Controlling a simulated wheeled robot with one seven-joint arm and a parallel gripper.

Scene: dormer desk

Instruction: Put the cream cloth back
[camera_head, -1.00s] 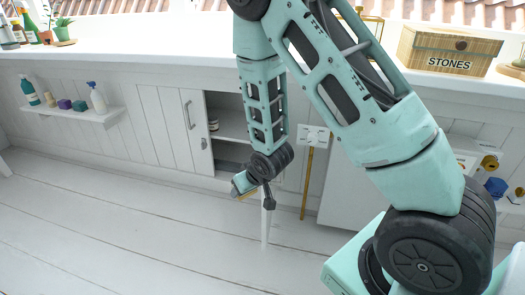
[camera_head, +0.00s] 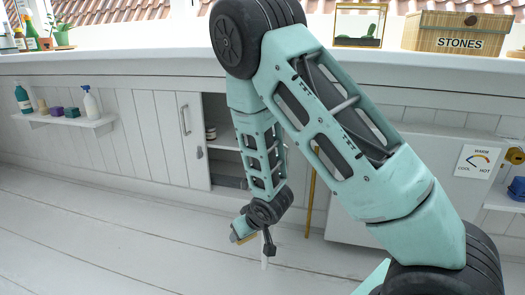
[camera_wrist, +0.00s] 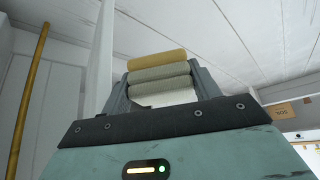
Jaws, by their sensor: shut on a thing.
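My gripper (camera_head: 242,236) hangs low over the floor, in front of the white cabinet. In the wrist view my gripper (camera_wrist: 160,80) is shut on a folded cloth (camera_wrist: 158,73), whose layers run from mustard to grey-green, with a pale part below. I cannot tell for certain that it is the cream cloth. No other cloth is plain to see.
The cabinet has an open bay (camera_head: 222,130) with shelves behind my forearm. A wall shelf (camera_head: 70,121) holds bottles and blocks. A yellow pole (camera_head: 311,200) stands near the gripper. The STONES basket (camera_head: 455,32) is on the counter. Floor at left (camera_head: 100,230) is clear.

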